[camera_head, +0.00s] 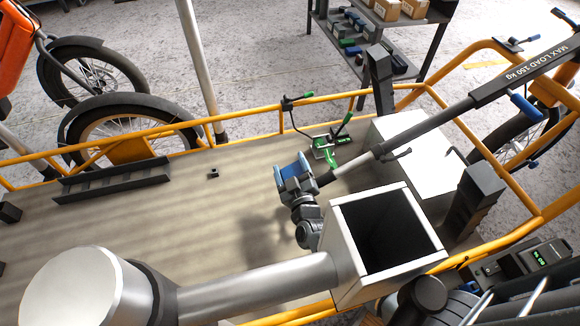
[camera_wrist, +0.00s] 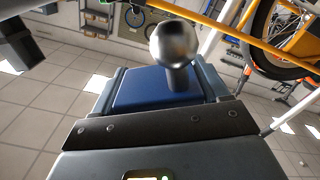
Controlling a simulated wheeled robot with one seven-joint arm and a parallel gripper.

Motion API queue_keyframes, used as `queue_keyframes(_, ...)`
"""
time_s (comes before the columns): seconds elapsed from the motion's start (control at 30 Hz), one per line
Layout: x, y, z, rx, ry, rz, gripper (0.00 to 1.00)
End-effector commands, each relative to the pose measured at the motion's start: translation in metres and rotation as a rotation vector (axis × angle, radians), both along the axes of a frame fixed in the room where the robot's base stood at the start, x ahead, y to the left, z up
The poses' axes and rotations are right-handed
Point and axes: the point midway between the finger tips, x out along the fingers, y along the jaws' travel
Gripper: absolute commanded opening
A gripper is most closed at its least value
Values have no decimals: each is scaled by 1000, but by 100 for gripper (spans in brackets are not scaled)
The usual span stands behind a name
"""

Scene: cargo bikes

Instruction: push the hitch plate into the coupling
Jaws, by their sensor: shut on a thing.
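My gripper (camera_head: 294,182) is shut on a blue block, which I take to be the hitch plate (camera_head: 287,190), above the cargo deck. In the wrist view the hitch plate (camera_wrist: 150,88) sits between the grey jaws (camera_wrist: 160,92), with a shiny metal ball (camera_wrist: 174,43) on a short stem at its far side. A grey and black drawbar (camera_head: 430,120) marked "MAX LOAD 150 kg" slopes down to a dark end (camera_head: 325,178) just right of my gripper. A green and black fitting with a lever (camera_head: 326,150) stands behind it. I cannot tell which is the coupling, nor whether the plate touches anything.
A white box (camera_head: 415,150) lies behind the drawbar. Orange rails (camera_head: 240,122) edge the deck (camera_head: 150,230). A dark slotted rack (camera_head: 112,180) lies left. The deck's middle is mostly clear.

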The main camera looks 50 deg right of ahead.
Motion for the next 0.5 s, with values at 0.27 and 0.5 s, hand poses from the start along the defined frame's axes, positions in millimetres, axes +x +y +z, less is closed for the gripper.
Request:
queue_keyframes(0.27, -1, -2, -5, 0, -2, 0, 38)
queue_keyframes(0.5, -3, -4, -10, 0, -2, 0, 38)
